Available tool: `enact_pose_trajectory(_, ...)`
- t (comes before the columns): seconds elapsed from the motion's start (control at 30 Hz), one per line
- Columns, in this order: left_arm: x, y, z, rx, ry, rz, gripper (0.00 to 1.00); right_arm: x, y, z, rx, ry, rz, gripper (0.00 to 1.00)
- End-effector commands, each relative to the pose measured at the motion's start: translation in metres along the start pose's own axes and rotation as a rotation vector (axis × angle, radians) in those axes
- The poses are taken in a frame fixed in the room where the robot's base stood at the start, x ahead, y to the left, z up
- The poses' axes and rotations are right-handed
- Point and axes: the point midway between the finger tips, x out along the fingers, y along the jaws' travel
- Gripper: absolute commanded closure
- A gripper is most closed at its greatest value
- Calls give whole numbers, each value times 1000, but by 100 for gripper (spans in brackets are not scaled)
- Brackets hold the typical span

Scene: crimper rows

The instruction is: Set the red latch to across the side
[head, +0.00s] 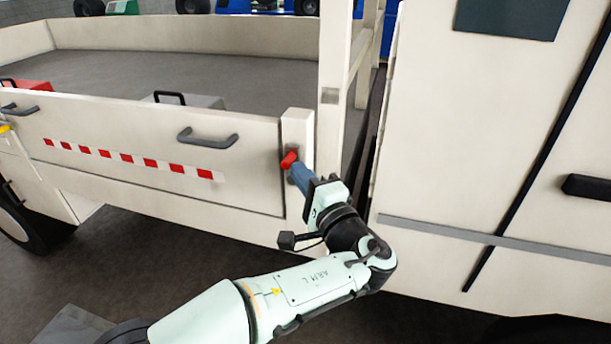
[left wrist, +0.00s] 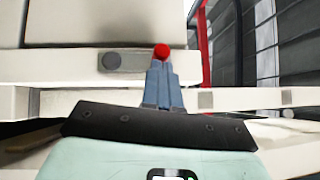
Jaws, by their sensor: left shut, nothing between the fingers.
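The red latch (head: 289,159) sits on the cream post at the right end of the truck's drop side (head: 250,160). In the head view only a short red part of it shows, at my left gripper's fingertips. My left gripper (head: 297,171) is shut, its blue-grey fingers pointing up at the latch. In the left wrist view the fingers (left wrist: 163,85) are together, and the red latch end (left wrist: 162,51) shows just beyond their tips. The fingers hide part of the latch, so I cannot tell whether they touch it or which way it lies. My right gripper is not in view.
The side panel carries a grey handle (head: 208,138) and a red-and-white strip (head: 127,158). A grey box (head: 190,101) stands behind it on the truck bed. The cream cab (head: 440,150) rises close on the right of my left arm. Open floor lies below.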

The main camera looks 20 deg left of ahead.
Motion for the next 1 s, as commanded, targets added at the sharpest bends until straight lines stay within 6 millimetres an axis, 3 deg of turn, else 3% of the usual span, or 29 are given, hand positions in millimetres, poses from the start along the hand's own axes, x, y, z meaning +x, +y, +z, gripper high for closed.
enact_pose_trajectory(1.0,12,-6,13,-170,-5,166,100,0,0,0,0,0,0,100)
